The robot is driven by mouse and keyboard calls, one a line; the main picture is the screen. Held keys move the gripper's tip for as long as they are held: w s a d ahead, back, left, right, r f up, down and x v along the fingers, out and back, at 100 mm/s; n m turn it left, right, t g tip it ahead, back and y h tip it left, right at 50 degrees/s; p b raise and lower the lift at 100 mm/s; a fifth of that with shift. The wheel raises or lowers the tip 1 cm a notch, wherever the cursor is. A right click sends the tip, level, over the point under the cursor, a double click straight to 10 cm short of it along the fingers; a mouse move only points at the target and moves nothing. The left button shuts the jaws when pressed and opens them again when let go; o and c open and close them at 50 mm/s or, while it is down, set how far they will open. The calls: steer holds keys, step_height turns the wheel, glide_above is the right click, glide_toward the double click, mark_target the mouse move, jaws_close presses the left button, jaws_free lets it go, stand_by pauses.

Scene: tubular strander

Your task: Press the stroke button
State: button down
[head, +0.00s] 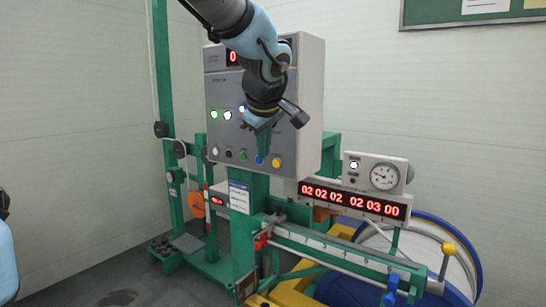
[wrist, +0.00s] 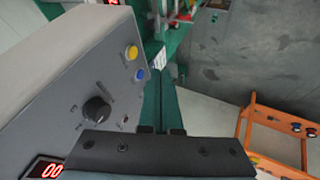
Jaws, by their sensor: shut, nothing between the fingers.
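The grey control box (head: 309,95) carries a row of buttons along its lower front: white (head: 214,150), black (head: 228,154), green (head: 243,156), blue (head: 260,161) and yellow (head: 276,163). The labels are too small to read, so I cannot tell which is the stroke button. My gripper (head: 262,153) is shut and empty, pointing down in front of the panel just above the blue button. In the wrist view the shut green fingers (wrist: 158,78) end beside the blue button (wrist: 140,75), with the yellow button (wrist: 131,52) beyond. I cannot tell whether they touch the panel.
A black knob (wrist: 97,108) sits on the panel. Red digital displays (head: 352,200) and a round gauge (head: 384,177) stand lower right of the box. A green rail machine lies below. An orange frame (wrist: 270,115) stands right in the wrist view, with bare floor beyond.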

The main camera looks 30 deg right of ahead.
mark_target(276, 164)
steer(key=w+d+f+p, duration=0.1)
steer(key=w+f, duration=0.1)
steer(key=w+d+f+p, duration=0.2)
steer(key=shift+w+d+f, duration=0.15)
steer(key=shift+w+d, duration=0.15)
steer(key=shift+w+d+f+p, duration=0.15)
steer(key=shift+w+d+p, duration=0.15)
steer(key=shift+d+p, duration=0.25)
steer(key=shift+d, duration=0.1)
